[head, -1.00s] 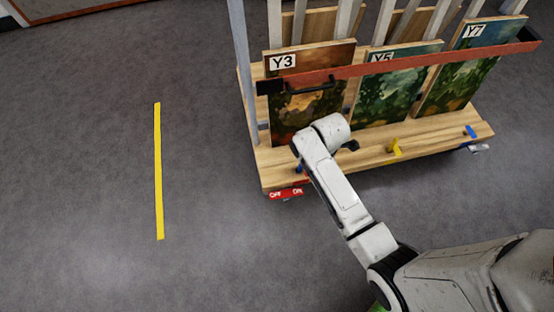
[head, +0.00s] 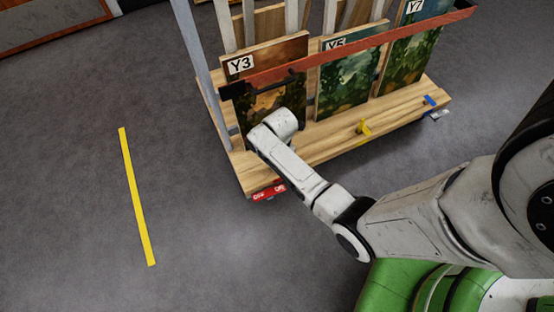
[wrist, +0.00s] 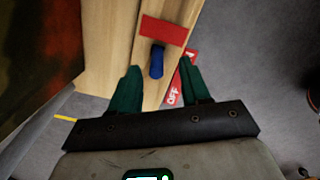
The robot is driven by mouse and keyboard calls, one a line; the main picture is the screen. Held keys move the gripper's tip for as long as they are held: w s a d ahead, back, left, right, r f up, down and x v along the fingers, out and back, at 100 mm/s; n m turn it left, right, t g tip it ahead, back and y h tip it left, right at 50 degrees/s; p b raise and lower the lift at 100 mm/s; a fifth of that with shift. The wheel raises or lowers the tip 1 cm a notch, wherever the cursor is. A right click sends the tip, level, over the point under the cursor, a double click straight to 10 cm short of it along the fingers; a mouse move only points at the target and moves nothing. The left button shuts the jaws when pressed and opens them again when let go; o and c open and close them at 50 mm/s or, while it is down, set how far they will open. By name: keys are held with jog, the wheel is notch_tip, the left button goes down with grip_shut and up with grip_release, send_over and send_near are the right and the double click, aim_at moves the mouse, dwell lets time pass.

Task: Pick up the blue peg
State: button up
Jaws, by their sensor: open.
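The blue peg (wrist: 157,62) shows in the wrist view on the wooden deck, beside a red patch. My gripper (wrist: 160,84) is open, with a green finger on each side. The peg lies in line with the gap between the fingers, slightly beyond their tips; I see no contact. In the head view my arm's end is over the cart's front left corner and hides the gripper and this peg.
The wooden cart (head: 320,147) carries paintings labelled Y3 (head: 270,95), Y5 (head: 340,85) and Y7 (head: 410,50) behind a red bar (head: 370,45). A red OFF/ON label (head: 268,191) marks the edge.

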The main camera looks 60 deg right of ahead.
jog(key=f, duration=0.1)
jog(key=f+b, duration=0.1)
jog(key=f, duration=0.1)
jog(key=f+b, duration=0.1)
jog(key=shift+w+d+f, duration=0.15)
jog(key=shift+w, duration=0.1)
jog(key=shift+c, duration=0.4)
grip_shut()
